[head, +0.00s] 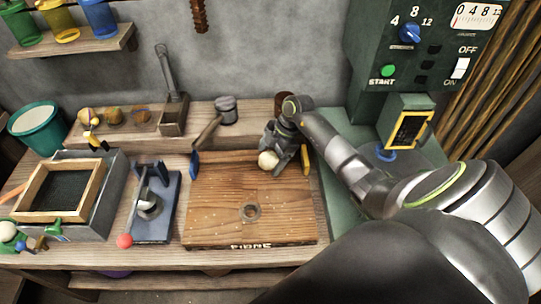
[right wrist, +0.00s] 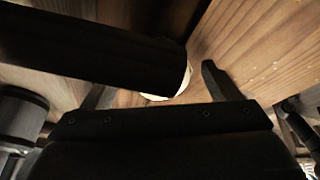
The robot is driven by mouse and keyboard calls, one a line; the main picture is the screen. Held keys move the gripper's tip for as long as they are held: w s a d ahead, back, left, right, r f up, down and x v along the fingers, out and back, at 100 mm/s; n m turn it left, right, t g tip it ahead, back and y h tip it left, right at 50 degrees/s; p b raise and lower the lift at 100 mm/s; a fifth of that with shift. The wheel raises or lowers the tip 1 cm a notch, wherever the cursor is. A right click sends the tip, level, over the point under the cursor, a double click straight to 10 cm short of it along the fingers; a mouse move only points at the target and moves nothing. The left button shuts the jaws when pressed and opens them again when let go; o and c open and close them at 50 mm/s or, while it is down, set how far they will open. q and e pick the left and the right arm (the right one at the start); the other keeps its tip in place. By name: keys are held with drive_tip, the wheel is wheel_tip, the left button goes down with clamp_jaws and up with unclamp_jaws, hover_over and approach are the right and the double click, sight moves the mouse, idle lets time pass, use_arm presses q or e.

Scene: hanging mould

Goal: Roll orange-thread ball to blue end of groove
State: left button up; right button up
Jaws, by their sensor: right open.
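A pale cream ball (head: 268,160) sits at the back right of the wooden board (head: 220,215); I cannot make out an orange thread on it. A blue end piece (head: 194,164) stands at the board's back left and a yellow one (head: 306,161) at its back right. The groove itself is not clear. My right gripper (head: 279,160) is open, low beside the ball. In the right wrist view the ball (right wrist: 184,84) shows between the open fingers (right wrist: 155,88), partly hidden by a dark cylinder (right wrist: 90,45). I cannot tell whether they touch. My left gripper is out of view.
Several tan-orange balls (head: 114,116) sit on the back ledge. A mallet-like tool (head: 208,132) leans behind the board near the blue end. A blue stand with a red knob (head: 124,241) and a framed grey tray (head: 100,208) stand left.

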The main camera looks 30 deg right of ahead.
drive_tip(key=b+v, duration=0.1)
drive_tip(key=v, duration=1.6)
drive_tip(key=shift+r, duration=0.2)
